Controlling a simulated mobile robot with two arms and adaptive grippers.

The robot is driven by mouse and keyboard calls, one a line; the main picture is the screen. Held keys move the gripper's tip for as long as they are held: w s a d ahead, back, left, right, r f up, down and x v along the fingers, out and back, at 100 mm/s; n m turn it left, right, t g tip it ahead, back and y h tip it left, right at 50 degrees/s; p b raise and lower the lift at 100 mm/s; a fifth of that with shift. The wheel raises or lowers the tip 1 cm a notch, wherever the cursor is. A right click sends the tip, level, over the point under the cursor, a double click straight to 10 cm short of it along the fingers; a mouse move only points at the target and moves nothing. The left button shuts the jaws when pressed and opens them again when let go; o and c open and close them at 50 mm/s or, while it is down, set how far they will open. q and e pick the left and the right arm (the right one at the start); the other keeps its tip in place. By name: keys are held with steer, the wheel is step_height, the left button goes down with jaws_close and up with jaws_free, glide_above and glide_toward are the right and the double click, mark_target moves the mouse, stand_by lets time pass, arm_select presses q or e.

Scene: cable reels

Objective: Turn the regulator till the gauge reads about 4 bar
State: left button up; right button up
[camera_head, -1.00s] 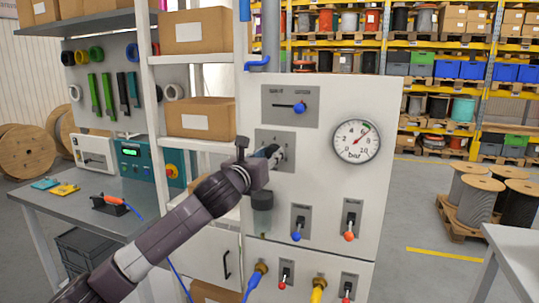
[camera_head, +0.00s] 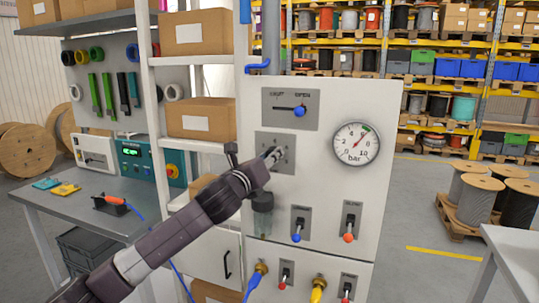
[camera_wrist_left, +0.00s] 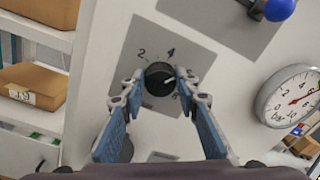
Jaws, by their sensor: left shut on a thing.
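The regulator is a small black knob (camera_wrist_left: 158,76) on a grey plate marked with numbers, on the white panel. Its pale pointer mark faces right in the left wrist view. My left gripper (camera_wrist_left: 160,82) has its two blue-padded fingers shut on the knob, one on each side. In the head view my left gripper (camera_head: 272,157) partly hides the knob. The round bar gauge (camera_head: 356,143) is to the right. Its needle points up and right, near a green mark; I cannot read the exact value. The gauge also shows in the left wrist view (camera_wrist_left: 292,97). My right gripper is not in view.
A blue-knobbed lever (camera_head: 299,111) sits above the regulator. A shelf with boxes (camera_head: 201,117) stands close on the left.

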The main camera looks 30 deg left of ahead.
arm_select(q)
steer(key=shift+f+n+y+p, duration=0.1)
steer(key=shift+n+y+p, duration=0.1)
steer(key=shift+n, duration=2.45)
steer(key=shift+f+n+y+p, duration=0.1)
steer(key=shift+n+y, duration=0.1)
steer(key=shift+n, duration=2.45)
steer(key=o, duration=1.2)
steer(key=shift+a, duration=0.1)
steer(key=shift+c, duration=0.2)
steer(key=v, duration=1.2)
steer(key=shift+f, duration=0.15)
